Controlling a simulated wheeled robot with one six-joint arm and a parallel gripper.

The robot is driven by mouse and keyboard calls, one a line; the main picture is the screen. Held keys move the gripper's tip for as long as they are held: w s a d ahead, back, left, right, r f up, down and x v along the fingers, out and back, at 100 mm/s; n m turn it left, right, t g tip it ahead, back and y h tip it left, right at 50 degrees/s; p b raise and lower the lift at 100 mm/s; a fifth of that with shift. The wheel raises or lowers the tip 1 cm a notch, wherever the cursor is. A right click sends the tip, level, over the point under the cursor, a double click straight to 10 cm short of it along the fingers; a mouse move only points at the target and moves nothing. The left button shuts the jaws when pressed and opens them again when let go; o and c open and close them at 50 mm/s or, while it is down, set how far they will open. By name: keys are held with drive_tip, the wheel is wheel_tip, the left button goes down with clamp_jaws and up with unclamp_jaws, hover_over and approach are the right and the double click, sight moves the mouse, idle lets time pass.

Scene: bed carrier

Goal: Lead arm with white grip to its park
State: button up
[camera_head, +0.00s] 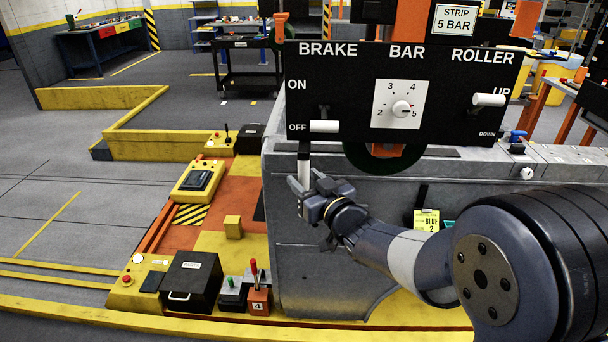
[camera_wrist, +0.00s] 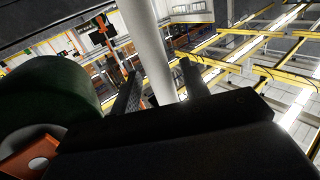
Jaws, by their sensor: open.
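The arm with the white grip (camera_head: 303,168) hangs below the black control panel, with a dark section above the white. In the wrist view the white grip (camera_wrist: 146,38) is a thick white cylinder rising between the two fingers. My gripper (camera_head: 303,184) is at the lower part of this grip, and its fingers stand apart on either side of it. In the wrist view my gripper (camera_wrist: 161,72) is open, with a visible gap beside the right finger. The park of the arm cannot be told from these views.
The black panel (camera_head: 437,122) is just above my gripper, with white BRAKE (camera_head: 323,127) and ROLLER (camera_head: 489,100) handles and a BAR dial (camera_head: 401,108). A dark green roller (camera_wrist: 50,88) is close at left in the wrist view. The grey metal side (camera_head: 325,275) lies below.

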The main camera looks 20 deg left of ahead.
drive_tip(key=shift+w+a, duration=0.45)
drive_tip(key=shift+a, duration=0.05)
drive_tip(key=shift+c, duration=0.2)
clamp_jaws()
